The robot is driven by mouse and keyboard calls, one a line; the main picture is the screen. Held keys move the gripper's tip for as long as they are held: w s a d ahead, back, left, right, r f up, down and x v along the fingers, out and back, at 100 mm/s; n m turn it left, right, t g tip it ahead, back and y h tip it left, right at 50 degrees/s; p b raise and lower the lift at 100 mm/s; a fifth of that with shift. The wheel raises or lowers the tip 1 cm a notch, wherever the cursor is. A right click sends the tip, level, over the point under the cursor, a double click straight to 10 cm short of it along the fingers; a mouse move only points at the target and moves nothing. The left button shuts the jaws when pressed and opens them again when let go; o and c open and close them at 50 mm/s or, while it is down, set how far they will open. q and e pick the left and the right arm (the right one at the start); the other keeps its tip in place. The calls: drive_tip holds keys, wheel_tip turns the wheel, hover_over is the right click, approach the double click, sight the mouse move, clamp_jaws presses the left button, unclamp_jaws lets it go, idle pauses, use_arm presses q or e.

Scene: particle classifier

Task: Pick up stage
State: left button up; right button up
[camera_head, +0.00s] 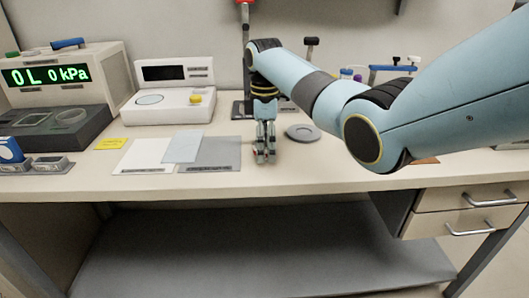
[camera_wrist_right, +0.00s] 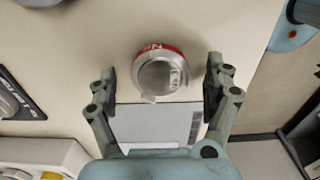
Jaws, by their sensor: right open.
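A small round metal piece with a red band and lettering (camera_wrist_right: 158,73), which may be the stage, shows in the right wrist view. It lies on the pale bench top. My right gripper (camera_wrist_right: 161,70) is open, with one finger on each side of the piece and a visible gap to each finger. In the head view my right gripper (camera_head: 264,155) points down at the bench, just right of the grey mat. Only a bit of red shows at its fingertips there, and the piece is mostly hidden. My left gripper is not in view.
A grey mat (camera_head: 222,154), a white mat (camera_head: 135,160) and a pale blue sheet (camera_head: 183,147) lie left of the gripper. A white device (camera_head: 172,108) and a pressure display (camera_head: 45,74) stand behind. A dark disc (camera_head: 302,132) lies to the right.

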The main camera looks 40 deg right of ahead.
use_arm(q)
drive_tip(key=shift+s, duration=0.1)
use_arm(e)
drive_tip(key=shift+c, duration=0.3)
drive_tip(key=shift+f, duration=0.1)
drive_tip(key=c, duration=0.4)
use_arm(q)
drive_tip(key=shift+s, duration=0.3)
use_arm(e)
drive_tip(key=c, duration=0.9)
drive_tip(key=shift+r, duration=0.55)
wheel_tip(320, 180, up, 3)
drive_tip(key=shift+r+p, duration=0.2)
drive_tip(key=shift+p, duration=0.3)
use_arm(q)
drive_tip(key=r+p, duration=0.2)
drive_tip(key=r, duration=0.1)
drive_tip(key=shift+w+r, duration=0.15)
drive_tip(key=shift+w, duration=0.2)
use_arm(e)
drive_tip(key=s+d+r, duration=0.2)
drive_tip(key=s, duration=0.1)
drive_tip(key=s+d+r, duration=0.2)
drive_tip(key=s, duration=0.1)
drive_tip(key=s+d+r, duration=0.2)
drive_tip(key=s, duration=0.1)
drive_tip(key=shift+s+d+r, duration=0.2)
drive_tip(key=shift+s+r, duration=0.1)
drive_tip(key=shift+s, duration=0.05)
